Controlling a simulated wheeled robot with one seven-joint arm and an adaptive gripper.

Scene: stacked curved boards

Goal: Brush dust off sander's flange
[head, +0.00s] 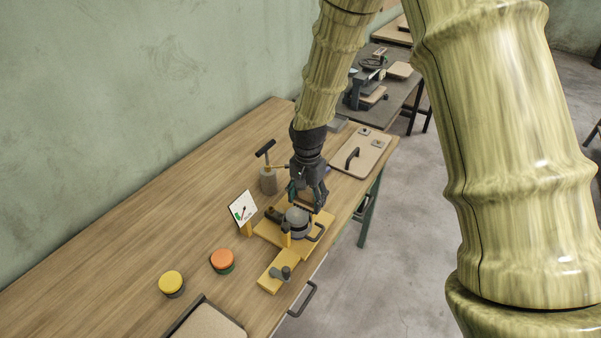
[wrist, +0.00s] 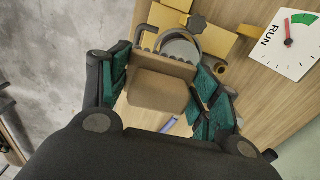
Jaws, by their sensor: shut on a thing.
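My gripper (head: 306,198) is over the workbench, shut on a brown brush (wrist: 160,92) with a scalloped edge. The brush sits between the green finger pads in the wrist view. In the head view the fingers hide most of it. The sander (head: 297,221) is grey and rounded, and sits on a yellow fixture (head: 267,283). In the wrist view, the sander's round grey flange (wrist: 182,47) lies just beyond the brush's scalloped edge and is partly covered by it. I cannot tell whether they touch. No dust can be made out.
A white RUN dial card (head: 243,208) stands left of the sander. An orange button (head: 222,259) and a yellow button (head: 171,281) are on the wooden bench (head: 130,250). A grey canister with a T-handle (head: 268,180) stands behind; a board with a handle (head: 365,153) lies farther back.

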